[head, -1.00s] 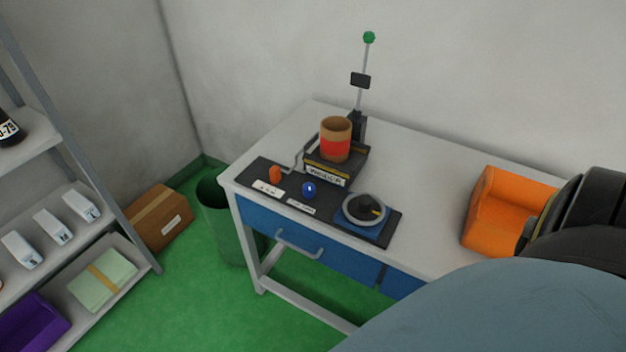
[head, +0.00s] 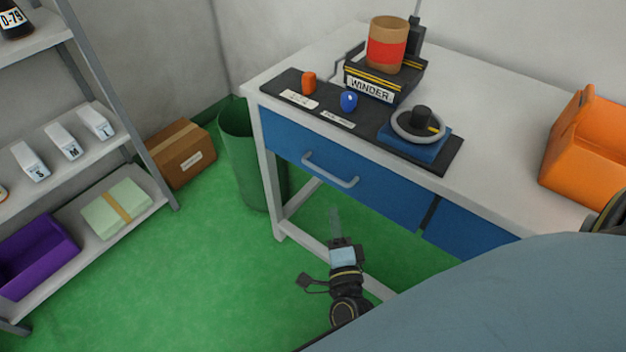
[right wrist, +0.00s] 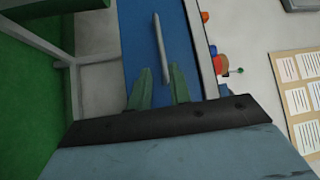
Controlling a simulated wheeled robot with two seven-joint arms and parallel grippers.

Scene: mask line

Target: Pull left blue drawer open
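The left blue drawer (head: 350,175) is under the left part of the table and looks shut. Its light grey bar handle (head: 331,170) is on its front. In the right wrist view, the handle (right wrist: 160,45) runs nearly upright in the picture against the blue front (right wrist: 183,50). My right gripper (head: 335,213) is below the handle in the head view, apart from it. In the right wrist view, the two greenish fingers of this gripper (right wrist: 159,72) are spread, with the handle's lower end showing between their tips. My left gripper is not in view.
A second blue drawer (head: 470,228) is to the right. The table top (head: 480,100) carries a winder (head: 370,85), a dark mat and an orange bin (head: 590,150). A green waste bin (head: 250,160) stands by the left table leg. A shelf is at left. Green floor between is clear.

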